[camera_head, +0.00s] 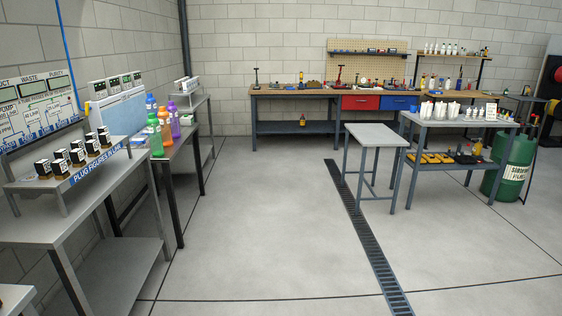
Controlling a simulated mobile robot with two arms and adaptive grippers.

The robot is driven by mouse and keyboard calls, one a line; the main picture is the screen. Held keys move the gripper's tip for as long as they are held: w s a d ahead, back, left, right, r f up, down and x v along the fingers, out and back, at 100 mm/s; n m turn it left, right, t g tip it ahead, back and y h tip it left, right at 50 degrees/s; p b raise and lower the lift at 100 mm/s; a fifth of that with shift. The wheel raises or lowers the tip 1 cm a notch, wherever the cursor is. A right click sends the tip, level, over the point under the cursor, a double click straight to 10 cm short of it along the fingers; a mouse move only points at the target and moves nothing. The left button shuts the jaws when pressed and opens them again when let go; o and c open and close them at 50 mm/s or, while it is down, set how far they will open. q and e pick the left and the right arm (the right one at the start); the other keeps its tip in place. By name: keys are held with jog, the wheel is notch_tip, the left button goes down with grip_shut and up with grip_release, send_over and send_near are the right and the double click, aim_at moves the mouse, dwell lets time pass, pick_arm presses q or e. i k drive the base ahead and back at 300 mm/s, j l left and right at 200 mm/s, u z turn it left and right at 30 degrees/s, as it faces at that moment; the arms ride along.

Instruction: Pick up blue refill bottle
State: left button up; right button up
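A blue refill bottle (151,106) stands upright at the back of a group of coloured bottles on the grey table at the left. A green bottle (156,139) stands in front of it. An orange bottle (165,128) and a purple bottle (174,121) stand beside it to the right. The lower part of the blue bottle is partly hidden by the nearer bottles. Neither of my grippers is in view.
A near left table (62,222) bears a raised shelf with several black-and-white figures. A small grey table (372,134) stands right of centre, by a floor drain. A green barrel (511,172) stands at the right. The middle floor is clear.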

aim_at(150, 101)
jog(key=i+z, duration=0.1)
jog(key=i, duration=2.15)
jog(key=i+u, duration=0.1)
jog(key=i, duration=0.55)
jog(key=i+l+u, duration=0.1)
jog(key=i, duration=0.5)
jog(key=i+l+u, duration=0.15)
jog(key=i, duration=0.45)
jog(key=i+l+u, duration=0.2)
jog(key=i+u, duration=0.25)
jog(key=i+l+u, duration=1.05)
jog(key=l+u, duration=0.25)
jog(key=i+l+u, duration=0.15)
jog(key=l+u, duration=1)
jog(key=l, duration=0.2)
